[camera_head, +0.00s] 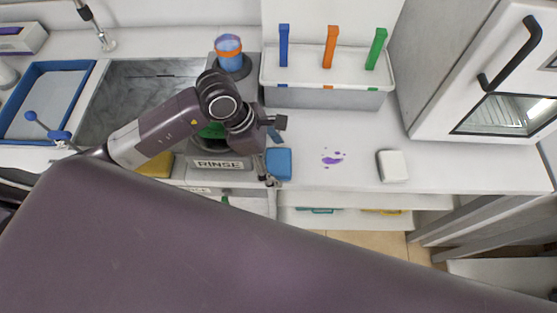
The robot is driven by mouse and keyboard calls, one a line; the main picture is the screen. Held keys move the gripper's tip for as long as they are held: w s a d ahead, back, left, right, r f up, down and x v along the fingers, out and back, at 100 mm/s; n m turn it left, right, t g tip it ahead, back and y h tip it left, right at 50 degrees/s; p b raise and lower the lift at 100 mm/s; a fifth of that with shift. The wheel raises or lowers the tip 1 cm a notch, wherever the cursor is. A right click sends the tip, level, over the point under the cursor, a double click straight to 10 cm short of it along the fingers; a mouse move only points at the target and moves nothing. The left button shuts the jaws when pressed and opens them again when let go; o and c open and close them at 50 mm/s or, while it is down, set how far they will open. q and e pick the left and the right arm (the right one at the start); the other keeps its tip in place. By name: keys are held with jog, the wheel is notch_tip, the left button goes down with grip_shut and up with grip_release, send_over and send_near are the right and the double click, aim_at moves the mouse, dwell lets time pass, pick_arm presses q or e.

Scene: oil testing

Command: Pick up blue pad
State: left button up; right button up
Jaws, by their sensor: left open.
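The blue pad (279,164) lies flat on the white counter, near its front edge, just right of the RINSE station. My left gripper (275,150) is open at the pad's left side. One finger is beyond the pad's back left corner and the other is near its front left corner. I cannot tell whether the fingers touch the pad. My right gripper is not in view.
A purple stain (333,158) and a white pad (392,166) are on the counter to the right. A white bin (325,97) with blue, orange and green handles stands behind. The RINSE station (222,163) is close on the left. A white cabinet (450,95) stands at right.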

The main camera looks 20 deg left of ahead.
aim_at(276, 161)
pick_arm(q)
jog(key=c, duration=0.9)
jog(key=shift+c, duration=0.2)
jog(key=shift+r, duration=0.1)
notch_tip(276, 161, up, 20)
jog(key=b, duration=0.3)
